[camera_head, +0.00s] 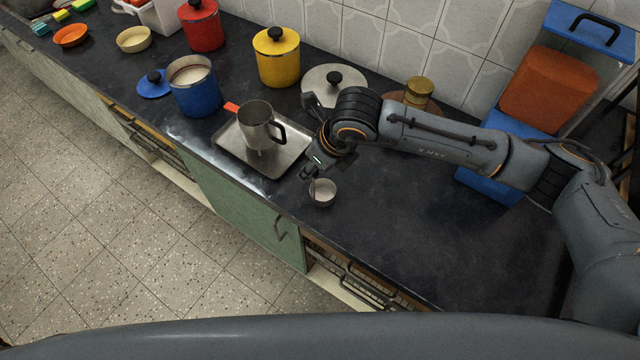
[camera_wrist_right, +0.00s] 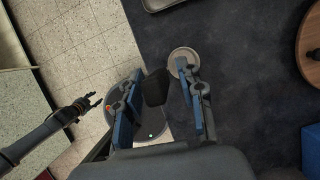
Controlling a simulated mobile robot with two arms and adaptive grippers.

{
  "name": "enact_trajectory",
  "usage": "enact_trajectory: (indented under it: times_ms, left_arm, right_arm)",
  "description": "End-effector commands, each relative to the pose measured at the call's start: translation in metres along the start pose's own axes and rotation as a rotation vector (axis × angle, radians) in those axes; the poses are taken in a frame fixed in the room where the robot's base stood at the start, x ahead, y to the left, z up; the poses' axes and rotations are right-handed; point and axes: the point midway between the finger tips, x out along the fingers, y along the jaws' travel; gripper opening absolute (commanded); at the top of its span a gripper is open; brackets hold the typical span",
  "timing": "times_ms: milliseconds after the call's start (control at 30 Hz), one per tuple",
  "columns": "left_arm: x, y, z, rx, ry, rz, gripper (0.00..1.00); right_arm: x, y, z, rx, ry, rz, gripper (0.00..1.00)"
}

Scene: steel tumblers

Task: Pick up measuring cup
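The measuring cup (camera_head: 322,193) looks like a small round steel cup. It stands upright on the dark counter near the front edge, right of the metal tray. My right gripper (camera_head: 313,178) is just above and beside it in the head view. In the right wrist view the two fingers of my right gripper (camera_wrist_right: 160,68) are apart with nothing held. The cup (camera_wrist_right: 183,58) is at the tip of the right-hand finger, not centred between the fingers; contact cannot be told. My left gripper (camera_wrist_right: 88,102) shows small over the floor, fingers spread, away from the counter.
A metal tray (camera_head: 228,144) with a steel mug (camera_head: 257,124) lies left of the cup. A blue canister (camera_head: 196,92), yellow canister (camera_head: 277,60) and pot lid (camera_head: 325,82) stand behind. The counter right of the cup (camera_head: 420,230) is clear.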

Motion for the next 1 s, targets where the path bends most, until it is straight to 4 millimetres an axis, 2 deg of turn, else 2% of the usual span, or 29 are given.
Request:
enact_trajectory:
  times_ms: [33, 133, 167, 467, 667, 833, 1000]
  left_arm:
    - [0.000, 0.000, -0.001, 0.000, 0.001, 0.000, 0.40]
    - [0.000, 0.000, -0.002, 0.000, 0.003, 0.000, 0.40]
    - [0.000, 0.000, -0.003, 0.000, 0.004, 0.000, 0.40]
    - [0.000, -0.002, -0.012, -0.001, 0.019, -0.002, 0.40]
    - [0.008, -0.001, -0.012, -0.001, 0.020, -0.002, 0.40]
    - [0.027, -0.001, -0.010, -0.001, 0.019, -0.002, 0.40]
    - [0.041, 0.000, -0.008, -0.001, 0.017, -0.001, 0.40]
  right_arm:
    - [0.000, 0.000, 0.000, 0.000, 0.000, 0.000, 0.23]
    - [0.000, 0.000, 0.000, 0.000, 0.000, 0.000, 0.03]
    - [0.000, 0.000, 0.000, 0.000, 0.000, 0.000, 0.00]
    - [-0.001, 0.000, 0.001, 0.000, -0.001, 0.000, 0.00]
    - [-0.006, 0.000, 0.004, -0.001, -0.004, 0.000, 0.00]
    - [-0.025, 0.000, 0.012, -0.004, -0.008, -0.003, 0.00]
    - [-0.074, 0.013, -0.001, -0.006, -0.009, -0.003, 0.00]
